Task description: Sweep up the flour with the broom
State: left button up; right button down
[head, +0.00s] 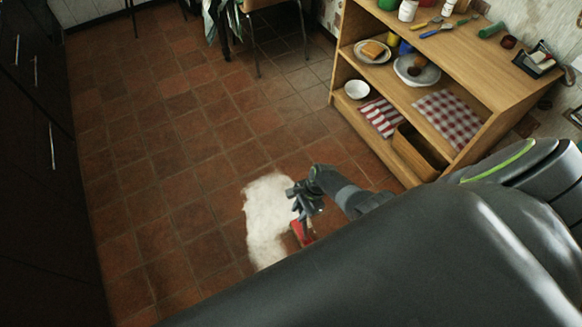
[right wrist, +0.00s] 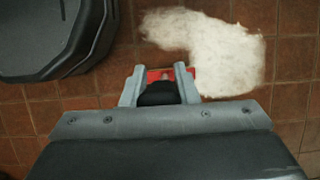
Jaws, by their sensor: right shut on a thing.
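The flour (head: 266,208) is a white patch spread on the tiled floor in the middle of the head view. It also shows at the top of the right wrist view (right wrist: 222,50). My right gripper (head: 304,205) is low over the floor at the flour's right edge. It is shut on the broom (head: 301,230), whose red part shows just below the fingers and beside the flour. In the right wrist view the red part of the broom (right wrist: 157,75) shows between the fingertips; the rest is mostly hidden. My left gripper is not in view.
A wooden shelf unit (head: 470,80) stands at the right with bowls, a plate and checked cloths. Dark cabinets (head: 40,150) line the left. A chair (head: 262,8) stands at the back. The tiled floor (head: 150,150) left of the flour is clear.

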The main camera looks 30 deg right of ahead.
jog(key=d+b, duration=0.3)
jog(key=d, duration=1)
notch_tip(320, 180, up, 4)
jog(key=p, duration=0.4)
jog(key=shift+d+r+p, duration=0.1)
jog(key=shift+p, duration=0.3)
